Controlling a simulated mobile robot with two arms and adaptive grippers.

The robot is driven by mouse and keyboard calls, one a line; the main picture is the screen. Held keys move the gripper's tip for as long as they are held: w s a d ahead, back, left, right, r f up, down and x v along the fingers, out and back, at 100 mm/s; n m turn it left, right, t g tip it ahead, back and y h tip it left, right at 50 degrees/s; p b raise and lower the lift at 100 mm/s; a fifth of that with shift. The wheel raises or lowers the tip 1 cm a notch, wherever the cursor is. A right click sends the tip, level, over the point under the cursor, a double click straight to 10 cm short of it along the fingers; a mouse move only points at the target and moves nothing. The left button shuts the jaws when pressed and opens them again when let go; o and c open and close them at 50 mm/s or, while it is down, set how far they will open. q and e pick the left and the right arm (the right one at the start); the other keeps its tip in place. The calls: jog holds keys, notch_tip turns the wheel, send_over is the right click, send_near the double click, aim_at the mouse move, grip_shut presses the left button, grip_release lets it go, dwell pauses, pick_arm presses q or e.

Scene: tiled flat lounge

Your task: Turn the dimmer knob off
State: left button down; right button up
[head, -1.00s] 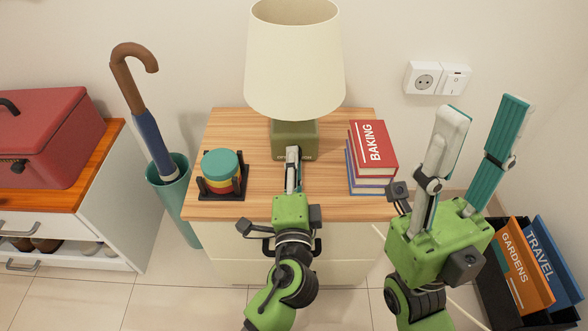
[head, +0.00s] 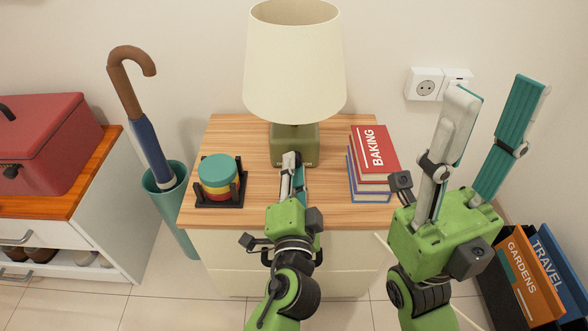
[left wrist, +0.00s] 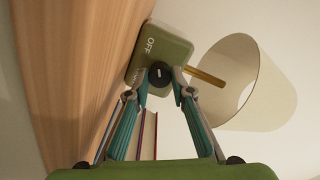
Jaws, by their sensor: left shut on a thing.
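The lamp (head: 294,60) has a cream shade and a green base (head: 305,140) and stands on the wooden top of a cabinet. In the left wrist view the base (left wrist: 172,50) carries the word OFF and a dark round dimmer knob (left wrist: 160,76) with a short light mark. My left gripper (head: 291,157) is at the base's front, shut on the knob, with a fingertip on each side of it. It hides the knob in the head view. My right gripper (head: 494,92) is open and empty, raised at the right with its fingers upward.
Stacked books (head: 371,163) stand right of the lamp. A round teal, yellow and red stack in a black holder (head: 219,203) is at the left. An umbrella (head: 140,120) leans in a teal stand. A socket and switch (head: 424,84) are on the wall.

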pick_arm(q)
jog(key=shift+f, duration=0.1)
jog(key=c, duration=1.8)
grip_release()
jog(key=shift+o, duration=0.2)
jog(key=s, duration=1.2)
jog(key=shift+s, duration=0.1)
